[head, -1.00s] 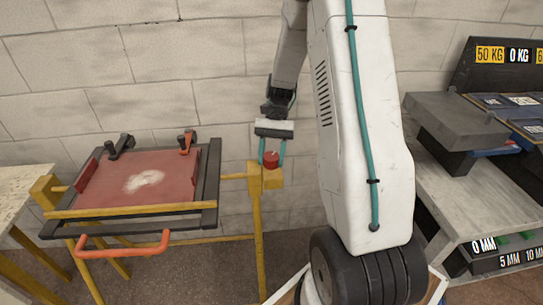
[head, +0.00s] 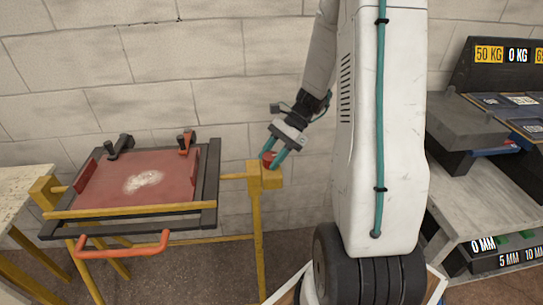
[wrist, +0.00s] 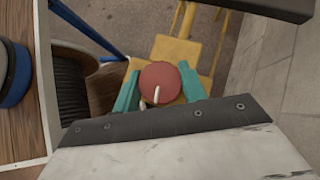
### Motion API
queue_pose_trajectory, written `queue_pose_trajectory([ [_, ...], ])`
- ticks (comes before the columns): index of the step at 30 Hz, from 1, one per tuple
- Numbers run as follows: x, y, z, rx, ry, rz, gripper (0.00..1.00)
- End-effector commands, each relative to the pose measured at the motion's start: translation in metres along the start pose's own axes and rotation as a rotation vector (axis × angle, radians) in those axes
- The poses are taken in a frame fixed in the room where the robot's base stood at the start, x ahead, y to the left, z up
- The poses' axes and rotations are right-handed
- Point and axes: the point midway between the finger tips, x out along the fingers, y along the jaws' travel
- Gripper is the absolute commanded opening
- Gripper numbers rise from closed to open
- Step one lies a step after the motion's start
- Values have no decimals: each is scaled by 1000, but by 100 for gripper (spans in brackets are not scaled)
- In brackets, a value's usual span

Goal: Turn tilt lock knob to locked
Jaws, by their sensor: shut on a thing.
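The red tilt lock knob (head: 268,158) sits on the yellow post block (head: 272,180) at the right end of the tilting frame. My gripper (head: 274,156) comes at it from the upper right, its teal fingers tilted in the head view. In the wrist view the knob (wrist: 161,82) is round, with a white pointer mark on its face, and lies between the two teal fingers (wrist: 160,92). My gripper is shut on the knob. The fingers partly cover the knob in the head view. No locked or unlocked label is readable.
The red frame panel (head: 120,185) with black rails and an orange handle (head: 125,245) stands left of the post. A wooden table (head: 20,195) is at far left. A grey shelf unit (head: 480,200) with weight labels stands at right.

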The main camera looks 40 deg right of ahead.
Motion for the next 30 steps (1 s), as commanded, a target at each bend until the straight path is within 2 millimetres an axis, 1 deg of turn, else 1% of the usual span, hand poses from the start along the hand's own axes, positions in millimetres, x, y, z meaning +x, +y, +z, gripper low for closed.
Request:
queue_pose_trajectory([
  [7,0,0,0,39,0,-40,19],
  [20,0,0,0,44,0,-45,19],
  [21,0,0,0,44,0,-45,48],
  [23,0,0,0,44,0,-45,64],
  [30,0,0,0,44,0,-44,64],
])
